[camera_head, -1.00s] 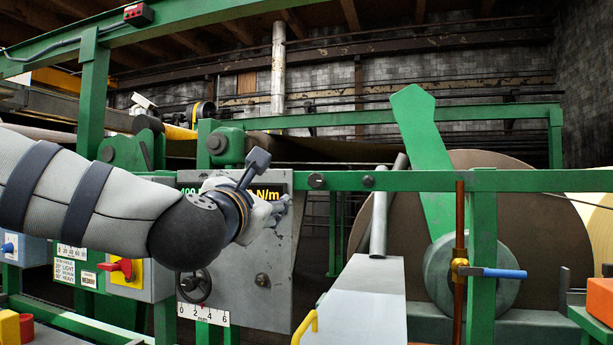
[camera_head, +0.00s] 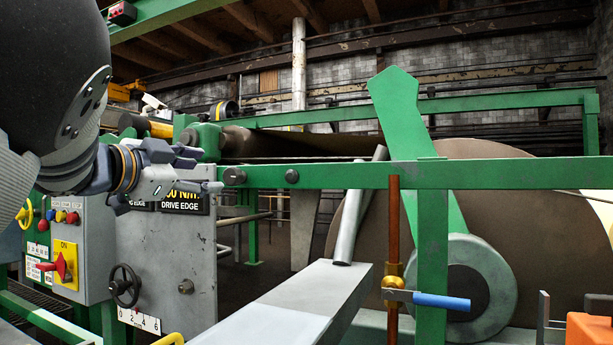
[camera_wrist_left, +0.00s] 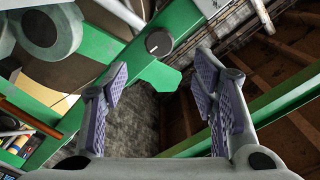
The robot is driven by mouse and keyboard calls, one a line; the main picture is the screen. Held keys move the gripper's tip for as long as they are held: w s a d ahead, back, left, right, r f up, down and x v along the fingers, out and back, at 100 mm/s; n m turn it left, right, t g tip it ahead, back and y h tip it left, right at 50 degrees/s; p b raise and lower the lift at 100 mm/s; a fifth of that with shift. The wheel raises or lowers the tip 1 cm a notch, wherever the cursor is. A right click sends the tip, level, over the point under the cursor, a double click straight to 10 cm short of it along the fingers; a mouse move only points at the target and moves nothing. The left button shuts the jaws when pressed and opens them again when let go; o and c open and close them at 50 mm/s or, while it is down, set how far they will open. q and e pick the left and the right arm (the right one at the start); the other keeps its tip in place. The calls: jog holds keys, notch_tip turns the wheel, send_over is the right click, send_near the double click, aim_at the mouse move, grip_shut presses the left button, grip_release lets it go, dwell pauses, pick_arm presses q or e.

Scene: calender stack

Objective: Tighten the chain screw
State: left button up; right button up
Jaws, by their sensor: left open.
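My left gripper (camera_head: 205,172) comes in from the left, open, its fingers pointing right in front of the grey panel's top edge and the green beam. In the left wrist view the left gripper (camera_wrist_left: 160,64) has its two purple-padded fingers apart with nothing between them. A dark round bolt head (camera_head: 234,177) on the green beam is just right of the fingertips, and another bolt (camera_head: 292,176) is further right. A dark screw head (camera_head: 186,286) is on the grey panel (camera_head: 160,255). I cannot tell which one is the chain screw. My right gripper is not in view.
A handwheel (camera_head: 124,286) and a red switch (camera_head: 58,265) are at the lower left. The green beam (camera_head: 350,175) crosses the view. A grey tube (camera_head: 356,215) leans on a pale ledge (camera_head: 300,295). A blue-handled valve (camera_head: 440,301) and an orange block (camera_head: 590,331) are at right.

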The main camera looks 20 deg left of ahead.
aim_at(231, 175)
pick_arm(q)
jog(key=w, duration=1)
jog(key=shift+d+f, duration=0.1)
jog(key=shift+d, duration=0.25)
jog(key=shift+c, duration=0.3)
jog(key=shift+s, duration=0.1)
jog(key=c, duration=1.1)
jog(key=m, duration=0.4)
jog(key=shift+d+m, duration=0.1)
jog(key=shift+m, duration=0.2)
